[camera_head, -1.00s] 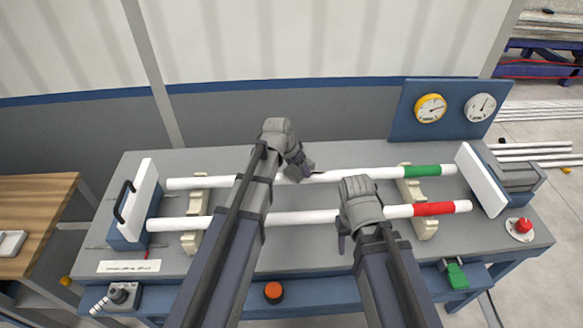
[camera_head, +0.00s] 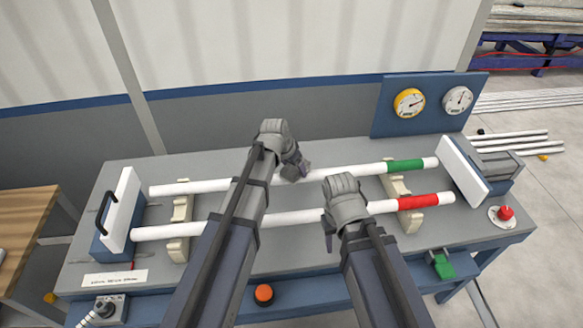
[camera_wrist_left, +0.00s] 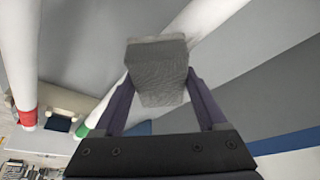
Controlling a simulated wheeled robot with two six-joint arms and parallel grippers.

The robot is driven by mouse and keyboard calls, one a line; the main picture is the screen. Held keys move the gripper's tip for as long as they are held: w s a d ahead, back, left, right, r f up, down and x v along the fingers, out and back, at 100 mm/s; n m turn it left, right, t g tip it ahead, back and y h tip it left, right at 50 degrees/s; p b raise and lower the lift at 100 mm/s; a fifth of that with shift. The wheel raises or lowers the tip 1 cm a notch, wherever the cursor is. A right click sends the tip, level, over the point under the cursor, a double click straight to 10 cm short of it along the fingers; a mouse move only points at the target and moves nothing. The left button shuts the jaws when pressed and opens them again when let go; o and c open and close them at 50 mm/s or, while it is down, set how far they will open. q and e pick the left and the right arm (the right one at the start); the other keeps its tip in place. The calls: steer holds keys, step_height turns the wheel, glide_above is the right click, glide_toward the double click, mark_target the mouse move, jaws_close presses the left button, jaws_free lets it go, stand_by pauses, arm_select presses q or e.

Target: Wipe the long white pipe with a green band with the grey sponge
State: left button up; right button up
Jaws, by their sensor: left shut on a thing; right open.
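The long white pipe with a green band (camera_head: 225,185) lies at the back of the bench, its band toward the right end. My left gripper (camera_head: 299,168) is shut on the grey sponge (camera_wrist_left: 157,70), near the middle of that pipe. In the left wrist view the sponge overlaps the white pipe (camera_wrist_left: 205,18); whether it touches is hard to tell. The green band (camera_wrist_left: 82,131) shows lower left there. My right gripper (camera_head: 329,236) is open over the front pipe, its fingers mostly hidden by its own wrist.
A white pipe with a red band (camera_head: 290,218) lies parallel in front. Cream supports (camera_head: 181,215) carry both pipes. White end plates stand left (camera_head: 122,217) and right (camera_head: 463,167). Gauges (camera_head: 409,102) stand behind, and a red button (camera_head: 505,212) sits at the right edge.

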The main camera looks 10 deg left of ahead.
mark_target(306, 166)
arm_select(q)
steer(key=shift+w+d, duration=0.25)
steer(key=shift+d, duration=0.65)
steer(key=shift+w+d, duration=0.25)
steer(key=shift+d, duration=0.6)
steer(key=shift+d, duration=0.1)
steer(key=shift+w+d, duration=0.25)
steer(key=shift+d, duration=0.55)
steer(key=shift+w+d, duration=0.25)
steer(key=shift+d, duration=0.55)
steer(key=shift+s+a, duration=0.1)
steer(key=shift+a, duration=0.05)
steer(key=shift+s+a, duration=0.2)
steer(key=shift+a, duration=0.65)
steer(key=shift+s+a, duration=0.2)
steer(key=shift+a, duration=0.6)
steer(key=shift+s+a, duration=0.3)
steer(key=shift+a, duration=0.55)
steer(key=shift+s+a, duration=0.25)
steer(key=shift+a, duration=0.6)
